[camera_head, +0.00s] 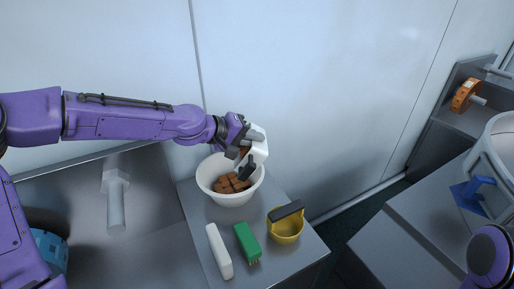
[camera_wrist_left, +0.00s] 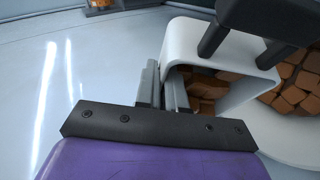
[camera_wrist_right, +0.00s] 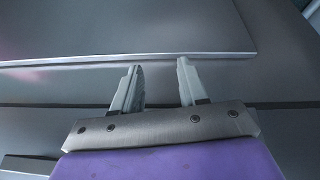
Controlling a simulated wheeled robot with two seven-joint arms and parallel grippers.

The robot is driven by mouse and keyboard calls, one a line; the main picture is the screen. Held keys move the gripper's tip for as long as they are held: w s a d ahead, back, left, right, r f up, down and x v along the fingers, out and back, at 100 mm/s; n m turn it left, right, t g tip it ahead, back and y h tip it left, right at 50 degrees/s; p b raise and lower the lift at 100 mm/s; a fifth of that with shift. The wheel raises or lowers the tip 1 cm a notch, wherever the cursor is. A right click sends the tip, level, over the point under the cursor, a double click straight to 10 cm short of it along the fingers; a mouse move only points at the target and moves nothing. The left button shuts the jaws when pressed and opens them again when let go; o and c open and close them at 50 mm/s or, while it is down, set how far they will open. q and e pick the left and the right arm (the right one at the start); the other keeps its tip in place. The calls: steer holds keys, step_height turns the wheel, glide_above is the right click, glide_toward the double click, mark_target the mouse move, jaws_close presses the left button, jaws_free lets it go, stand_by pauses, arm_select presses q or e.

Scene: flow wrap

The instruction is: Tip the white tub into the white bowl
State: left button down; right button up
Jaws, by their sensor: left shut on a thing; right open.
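The white tub (camera_head: 258,146) is in my left gripper (camera_head: 243,147), held tilted above the white bowl (camera_head: 229,199). In the left wrist view, the fingers (camera_wrist_left: 165,88) are shut on the wall of the white tub (camera_wrist_left: 188,42), which has a dark handle (camera_wrist_left: 262,18). Brown chunks (camera_head: 232,184) lie in the bowl; brown chunks also show through the tub's opening, but I cannot tell whether they are inside the tub or beyond it. My right gripper (camera_wrist_right: 160,85) is open and empty in the right wrist view, over grey metal surfaces.
On the metal table beside the bowl are a white block-like brush (camera_head: 219,251), a green brush (camera_head: 247,242) and a yellow cup (camera_head: 285,230) with a dark handle. A grey hammer-shaped fixture (camera_head: 116,203) stands left. A large grey container (camera_head: 497,165) with a blue part stands right.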

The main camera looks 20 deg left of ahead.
arm_select(q)
steer(key=shift+s+a+f+n+t+h+b, duration=0.25)
steer(key=shift+a+t+h+b, duration=0.35)
steer(key=shift+b, duration=1.2)
steer(key=shift+s+a+f+n+t+h+b, duration=0.1)
steer(key=shift+s+a+n+t+h+b, duration=0.45)
steer(key=shift+b, duration=1.25)
steer(key=shift+s+a+f+t+h+b, duration=0.15)
steer(key=shift+a+t+h+b, duration=0.5)
steer(key=shift+b, duration=1.15)
steer(key=shift+w+a+r, duration=0.1)
steer(key=shift+a+r, duration=0.05)
steer(key=shift+r, duration=0.15)
